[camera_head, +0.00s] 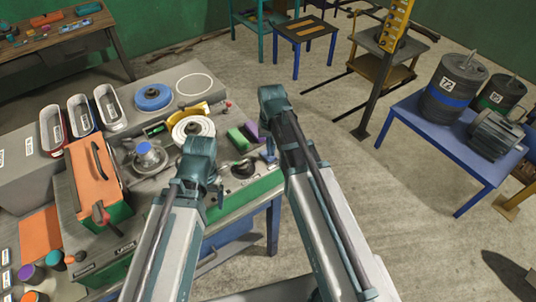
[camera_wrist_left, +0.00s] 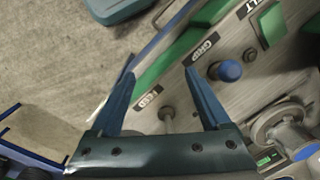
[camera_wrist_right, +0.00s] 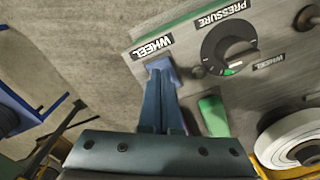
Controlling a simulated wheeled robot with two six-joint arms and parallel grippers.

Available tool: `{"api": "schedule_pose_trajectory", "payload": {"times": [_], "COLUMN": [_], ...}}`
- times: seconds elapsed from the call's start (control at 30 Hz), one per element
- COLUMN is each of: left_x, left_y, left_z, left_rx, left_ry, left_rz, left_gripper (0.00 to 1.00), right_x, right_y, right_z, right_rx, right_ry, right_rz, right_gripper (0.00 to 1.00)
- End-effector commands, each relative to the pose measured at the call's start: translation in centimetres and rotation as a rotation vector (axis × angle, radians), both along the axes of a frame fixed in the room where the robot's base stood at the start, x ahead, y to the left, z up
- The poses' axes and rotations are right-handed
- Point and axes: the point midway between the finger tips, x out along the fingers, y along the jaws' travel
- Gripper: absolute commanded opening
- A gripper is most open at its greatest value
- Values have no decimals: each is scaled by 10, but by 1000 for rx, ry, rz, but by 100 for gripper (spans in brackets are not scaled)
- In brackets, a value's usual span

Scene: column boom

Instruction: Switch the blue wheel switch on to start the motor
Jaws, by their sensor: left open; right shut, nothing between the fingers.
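The blue switch (camera_wrist_right: 163,66) sits on the grey panel below a label reading WHEEL in the right wrist view. My right gripper (camera_wrist_right: 159,72) is shut and empty, with its fingertips over this switch and partly covering it; contact cannot be told. In the head view my right gripper (camera_head: 269,150) is at the panel's right edge. My left gripper (camera_wrist_left: 160,74) is open and empty above the panel, beside a blue knob (camera_wrist_left: 229,71) labelled GRIP. In the head view it is at the front of the bench (camera_head: 212,188).
A green switch (camera_wrist_right: 213,115), a black dial (camera_wrist_right: 230,50) labelled PRESSURE and a white disc (camera_wrist_right: 300,142) lie right of the blue switch.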

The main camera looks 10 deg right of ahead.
Motion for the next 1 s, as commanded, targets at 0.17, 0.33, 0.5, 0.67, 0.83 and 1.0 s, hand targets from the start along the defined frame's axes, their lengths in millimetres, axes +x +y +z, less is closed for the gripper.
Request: {"api": "schedule_pose_trajectory", "payload": {"times": [0.17, 0.33, 0.5, 0.67, 0.83, 1.0], "left_x": [0, 0, 0, 0, 0, 0], "left_y": [0, 0, 0, 0, 0, 0], "left_z": [-4, -6, -8, -11, -13, -15], "left_rx": [0, 0, 0, 0, 0, 0], "left_ry": [0, 0, 0, 0, 0, 0], "left_rz": [0, 0, 0, 0, 0, 0], "left_gripper": [80, 80, 80, 80, 80, 80], "right_x": [0, 0, 0, 0, 0, 0], "right_y": [0, 0, 0, 0, 0, 0], "right_z": [-4, -6, -8, -11, -13, -16], "right_rx": [0, 0, 0, 0, 0, 0], "right_ry": [0, 0, 0, 0, 0, 0], "right_rz": [0, 0, 0, 0, 0, 0], "right_gripper": [0, 0, 0, 0, 0, 0]}}
